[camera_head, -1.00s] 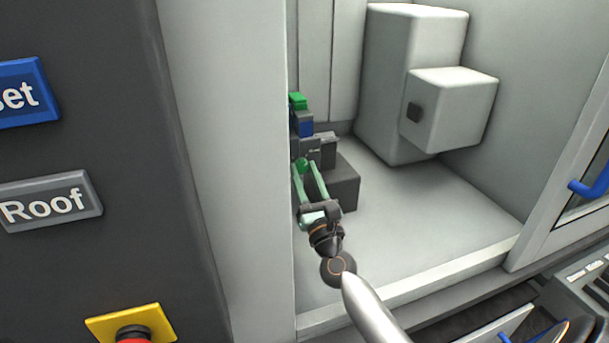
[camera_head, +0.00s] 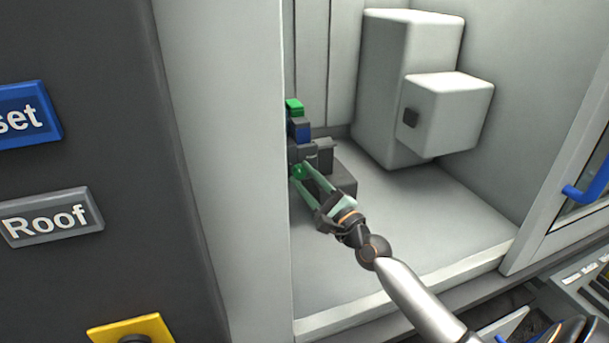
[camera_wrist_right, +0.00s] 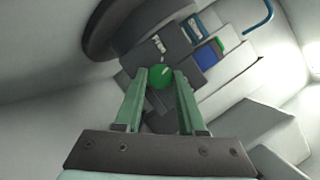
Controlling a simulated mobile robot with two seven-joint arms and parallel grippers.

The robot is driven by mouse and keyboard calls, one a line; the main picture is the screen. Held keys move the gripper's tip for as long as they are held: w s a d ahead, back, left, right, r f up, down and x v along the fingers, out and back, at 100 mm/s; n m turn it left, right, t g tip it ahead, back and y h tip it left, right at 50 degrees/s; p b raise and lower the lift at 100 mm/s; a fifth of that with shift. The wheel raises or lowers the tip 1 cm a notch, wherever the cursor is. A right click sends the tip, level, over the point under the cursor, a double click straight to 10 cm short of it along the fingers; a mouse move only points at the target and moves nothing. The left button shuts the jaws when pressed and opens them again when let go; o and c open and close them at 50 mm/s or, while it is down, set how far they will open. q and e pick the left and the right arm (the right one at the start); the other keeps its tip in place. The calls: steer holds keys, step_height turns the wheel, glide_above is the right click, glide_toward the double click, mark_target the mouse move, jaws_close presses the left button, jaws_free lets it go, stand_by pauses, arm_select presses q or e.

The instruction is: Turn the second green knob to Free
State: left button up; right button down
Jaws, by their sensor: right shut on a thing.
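A round green knob (camera_head: 298,171) sits low on a dark grey fixture (camera_head: 342,178), at the left inside the machine. In the right wrist view the green knob (camera_wrist_right: 160,76) lies between my two fingertips, with a pale mark on its face. My right gripper (camera_head: 301,170) is shut on the green knob, its arm coming in from the lower right. The same gripper (camera_wrist_right: 160,84) fills the lower middle of the wrist view. The label beside the knob is too small to read. My left gripper is not in view.
A green block (camera_head: 294,106) and a blue block (camera_head: 302,132) sit above the knob. The pale wall edge (camera_head: 230,170) stands close on the left. A large white box unit (camera_head: 398,90) stands at the back. The light floor (camera_head: 420,215) right of the fixture is clear.

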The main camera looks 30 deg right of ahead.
steer(key=n, duration=0.1)
steer(key=n+p, duration=0.1)
steer(key=n+g+y+p, duration=0.1)
steer(key=n, duration=0.1)
steer(key=shift+d+r, duration=0.1)
steer(key=shift+r, duration=0.15)
steer(key=shift+f+n+g+y+p, duration=0.1)
steer(key=shift+n+g+y+p, duration=0.35)
steer(key=shift+n+p, duration=0.8)
steer(key=c, duration=0.5)
jaws_free()
steer(key=shift+s, duration=0.1)
steer(key=r+b+v, duration=0.1)
steer(key=b+v, duration=0.2)
steer(key=v, duration=0.9)
steer(key=shift+s+f, duration=0.2)
steer(key=shift+f, duration=0.1)
